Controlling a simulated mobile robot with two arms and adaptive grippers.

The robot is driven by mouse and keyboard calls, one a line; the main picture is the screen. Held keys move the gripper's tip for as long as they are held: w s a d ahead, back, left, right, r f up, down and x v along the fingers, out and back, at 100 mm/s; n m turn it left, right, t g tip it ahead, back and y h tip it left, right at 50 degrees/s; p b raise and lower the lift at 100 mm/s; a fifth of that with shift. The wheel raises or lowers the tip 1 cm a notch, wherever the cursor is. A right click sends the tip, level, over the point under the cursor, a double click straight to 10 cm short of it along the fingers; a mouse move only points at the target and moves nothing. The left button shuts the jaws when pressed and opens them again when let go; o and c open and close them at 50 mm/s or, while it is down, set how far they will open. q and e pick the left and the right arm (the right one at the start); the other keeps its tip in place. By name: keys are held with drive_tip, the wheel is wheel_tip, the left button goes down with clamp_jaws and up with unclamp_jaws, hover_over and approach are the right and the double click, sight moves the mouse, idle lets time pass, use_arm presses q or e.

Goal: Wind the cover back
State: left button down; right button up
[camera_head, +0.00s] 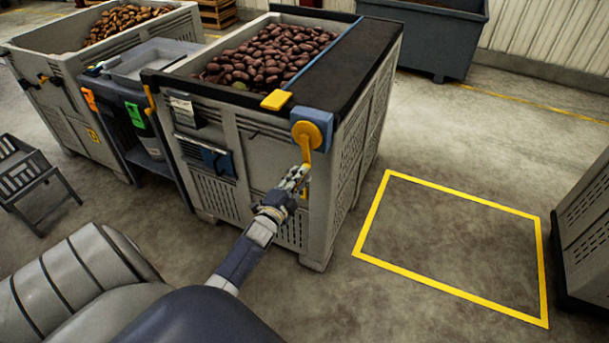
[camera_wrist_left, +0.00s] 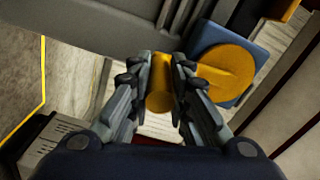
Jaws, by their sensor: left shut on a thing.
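The black cover (camera_head: 352,52) lies over the right part of a grey crate (camera_head: 262,150) and ends at a blue-edged bar (camera_head: 322,55). Dark red potatoes (camera_head: 268,55) show to its left. A yellow crank (camera_head: 306,134) sits on a blue block at the crate's front right corner, with its arm pointing down. My left gripper (camera_head: 296,176) is shut on the crank's handle (camera_wrist_left: 160,88), seen between the fingers in the left wrist view. The yellow crank disc (camera_wrist_left: 224,72) shows right of the fingers there. My right gripper is not in view.
A yellow tab (camera_head: 276,100) sits on the crate's front rim. Another crate of potatoes (camera_head: 60,70) and a grey bin unit (camera_head: 135,90) stand left. A yellow floor outline (camera_head: 450,282) encloses clear floor at right. A dark chair-like rack (camera_head: 30,180) stands at far left.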

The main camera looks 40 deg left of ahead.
use_arm(q)
drive_tip(key=shift+s+a+f+m, duration=0.1)
drive_tip(key=shift+s+a+m, duration=0.05)
drive_tip(key=shift+a+m, duration=0.5)
drive_tip(key=c, duration=1.5)
unclamp_jaws()
drive_tip(key=shift+o, duration=0.3)
drive_tip(key=shift+a, duration=0.1)
drive_tip(key=v, duration=1.2)
